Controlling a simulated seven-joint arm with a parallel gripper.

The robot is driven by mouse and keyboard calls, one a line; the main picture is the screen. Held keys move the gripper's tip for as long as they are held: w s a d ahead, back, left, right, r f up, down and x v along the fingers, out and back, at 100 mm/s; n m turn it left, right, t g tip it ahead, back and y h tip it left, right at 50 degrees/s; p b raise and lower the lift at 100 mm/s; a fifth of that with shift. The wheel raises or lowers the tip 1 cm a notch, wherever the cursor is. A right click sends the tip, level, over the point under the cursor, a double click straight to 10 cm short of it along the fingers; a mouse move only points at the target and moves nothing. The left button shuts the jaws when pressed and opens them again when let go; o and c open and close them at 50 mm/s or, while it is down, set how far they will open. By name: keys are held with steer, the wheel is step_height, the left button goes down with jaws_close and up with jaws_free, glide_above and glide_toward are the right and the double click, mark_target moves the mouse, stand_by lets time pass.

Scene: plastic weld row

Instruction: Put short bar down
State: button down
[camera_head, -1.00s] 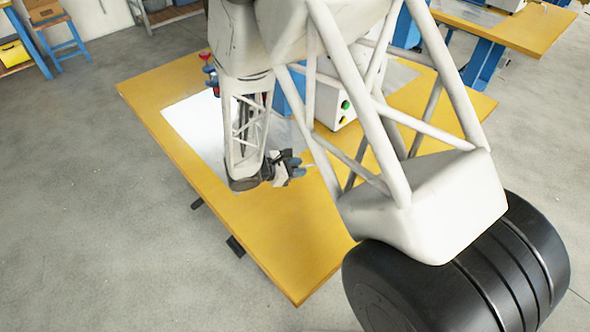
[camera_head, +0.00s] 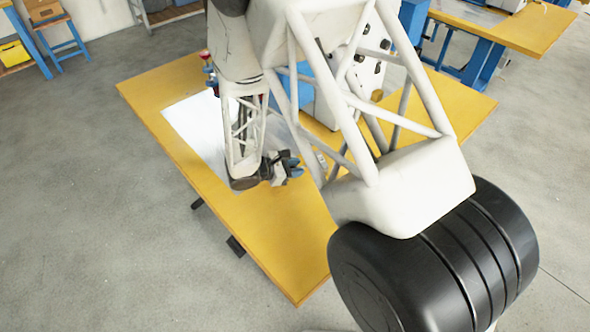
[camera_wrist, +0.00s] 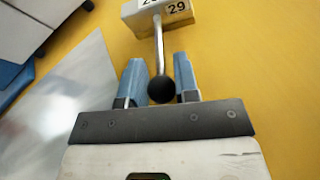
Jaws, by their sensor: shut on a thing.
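The bar runs forward between the fingers to a pale block (camera_wrist: 150,18) with number labels, one reading 29. Whether bar and block are joined, and whether they touch the table, I cannot tell. In the head view my gripper (camera_head: 292,166) is low over the yellow table (camera_head: 280,235), just right of the white sheet's near end.
A pale shiny sheet (camera_wrist: 75,105) lies on the table left of my gripper; it also shows in the head view (camera_head: 195,125). A pale machine with knobs (camera_head: 365,75) stands at the back of the table. The table's near part is clear.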

steer(key=shift+f, duration=0.55)
steer(key=shift+f, duration=0.1)
steer(key=c, duration=0.9)
jaws_free()
steer(key=shift+o, duration=0.2)
steer(key=shift+v, duration=6.05)
steer(key=shift+d, duration=0.1)
